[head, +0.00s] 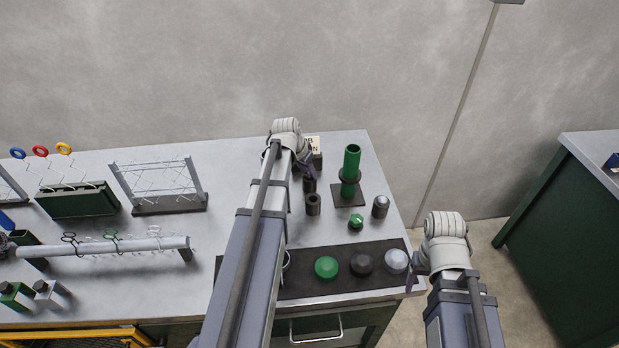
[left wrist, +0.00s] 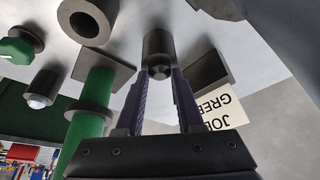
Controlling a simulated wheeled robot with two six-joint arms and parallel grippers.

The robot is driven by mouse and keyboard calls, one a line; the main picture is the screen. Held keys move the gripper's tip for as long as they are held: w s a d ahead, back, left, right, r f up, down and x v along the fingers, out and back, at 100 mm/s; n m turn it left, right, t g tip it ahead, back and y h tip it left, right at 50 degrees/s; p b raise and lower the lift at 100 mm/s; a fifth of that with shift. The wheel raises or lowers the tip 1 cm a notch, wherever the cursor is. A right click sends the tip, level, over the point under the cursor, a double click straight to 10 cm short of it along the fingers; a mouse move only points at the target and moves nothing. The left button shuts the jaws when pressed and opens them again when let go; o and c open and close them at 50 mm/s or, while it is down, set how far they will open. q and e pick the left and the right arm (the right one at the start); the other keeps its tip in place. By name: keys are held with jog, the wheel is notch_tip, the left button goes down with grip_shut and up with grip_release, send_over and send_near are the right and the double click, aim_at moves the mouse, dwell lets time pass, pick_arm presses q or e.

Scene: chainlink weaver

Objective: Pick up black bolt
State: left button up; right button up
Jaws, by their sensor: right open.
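The black bolt (left wrist: 158,52) is a dark cylinder with a rounded end facing the camera in the left wrist view. In the head view a dark cylinder (head: 309,186), seemingly the same bolt, shows just below my left gripper (head: 307,158). The left gripper's purple fingers (left wrist: 164,78) are apart, with their tips on either side of the bolt's rounded end. I cannot tell whether they touch it. My right gripper (head: 414,277) is open and empty at the table's front right corner.
A dark hollow cylinder (head: 313,205) stands close by, next to the green post (head: 351,163) on its dark base. A green bolt (head: 355,222) and a grey-topped bolt (head: 380,206) stand to the right.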

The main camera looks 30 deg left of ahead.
aim_at(308, 175)
pick_arm(q)
grip_shut()
jog(key=shift+r, duration=0.15)
notch_tip(308, 175, up, 10)
jog(key=p, duration=1)
